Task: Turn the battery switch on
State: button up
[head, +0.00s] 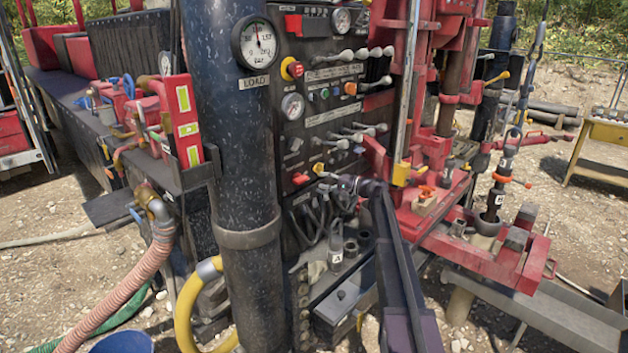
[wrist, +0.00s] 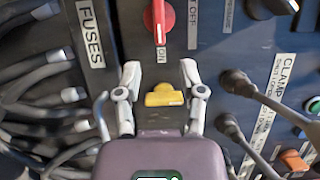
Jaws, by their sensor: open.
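A red round switch (wrist: 160,18) sits on the dark panel at the top of the wrist view, with ON and OFF markings beside it. Its pale-edged pointer faces the ON marking. It shows as a red knob (head: 300,179) left of my gripper in the head view. A yellow handle (wrist: 164,97) lies between my fingers in the wrist view; it also shows in the head view (head: 318,168). My gripper (wrist: 160,72) is open, with a finger on either side of the yellow handle. I cannot tell whether they touch it. My gripper is small in the head view (head: 336,182).
A FUSES label (wrist: 90,35) and several grey cables (wrist: 40,80) are left in the wrist view. Black levers (wrist: 240,85) stand close on the right. A thick dark column (head: 245,180) is left of the panel, and red drill-rig framework (head: 440,130) is to the right.

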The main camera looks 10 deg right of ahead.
jog(key=shift+v, duration=2.75)
jog(key=shift+s, duration=0.1)
